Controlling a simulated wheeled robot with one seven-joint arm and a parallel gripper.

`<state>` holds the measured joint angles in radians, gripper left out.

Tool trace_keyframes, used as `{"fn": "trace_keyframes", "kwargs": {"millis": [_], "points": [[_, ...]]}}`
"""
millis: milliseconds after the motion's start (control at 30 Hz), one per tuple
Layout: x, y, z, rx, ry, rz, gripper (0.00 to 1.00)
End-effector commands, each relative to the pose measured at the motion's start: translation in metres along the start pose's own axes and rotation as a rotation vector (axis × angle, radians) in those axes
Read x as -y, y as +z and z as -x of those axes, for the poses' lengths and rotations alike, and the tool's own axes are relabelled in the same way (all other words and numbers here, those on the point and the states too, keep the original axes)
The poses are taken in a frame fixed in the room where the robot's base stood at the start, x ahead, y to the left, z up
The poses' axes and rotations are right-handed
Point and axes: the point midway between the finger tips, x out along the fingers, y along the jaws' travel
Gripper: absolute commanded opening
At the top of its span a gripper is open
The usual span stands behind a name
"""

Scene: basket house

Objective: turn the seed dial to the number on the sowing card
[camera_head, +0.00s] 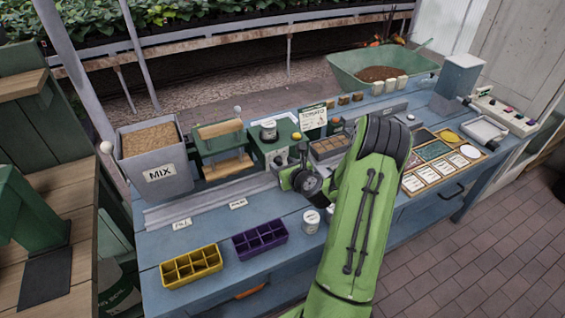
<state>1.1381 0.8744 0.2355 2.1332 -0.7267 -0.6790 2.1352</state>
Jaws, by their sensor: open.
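The sowing card (313,117) stands upright at the back of the blue bench, headed TOMATO; its smaller print, including any number, is too small to read. Left of it is a green seeder box (268,151) with a pale round part (269,130) on top and a small yellow knob at its right. The seed dial and its setting cannot be made out clearly. My gripper (291,180) is open, just in front of the seeder box's lower right. Its fingers are small and partly hidden by my wrist, and contact with the box cannot be told.
A MIX bin (158,182) and a green roller frame (222,160) stand to the left. Yellow (191,267) and purple (260,240) cell trays and a white labelled can (311,221) are near the front edge. My arm covers the bench's middle. Label trays (440,172) lie right.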

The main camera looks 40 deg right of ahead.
Motion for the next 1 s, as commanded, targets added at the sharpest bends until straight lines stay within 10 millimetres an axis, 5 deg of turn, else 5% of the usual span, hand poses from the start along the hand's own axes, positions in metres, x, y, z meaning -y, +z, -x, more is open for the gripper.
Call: {"fn": "trace_keyframes", "kwargs": {"millis": [333, 667, 1000], "points": [[0.0000, -0.0003, -0.0078, 0.000, -0.001, -0.001, 0.51], [0.0001, -0.0002, -0.0075, 0.000, 0.000, -0.001, 0.00], [-0.0005, -0.0001, -0.0074, 0.000, -0.018, 0.042, 0.00]]}}
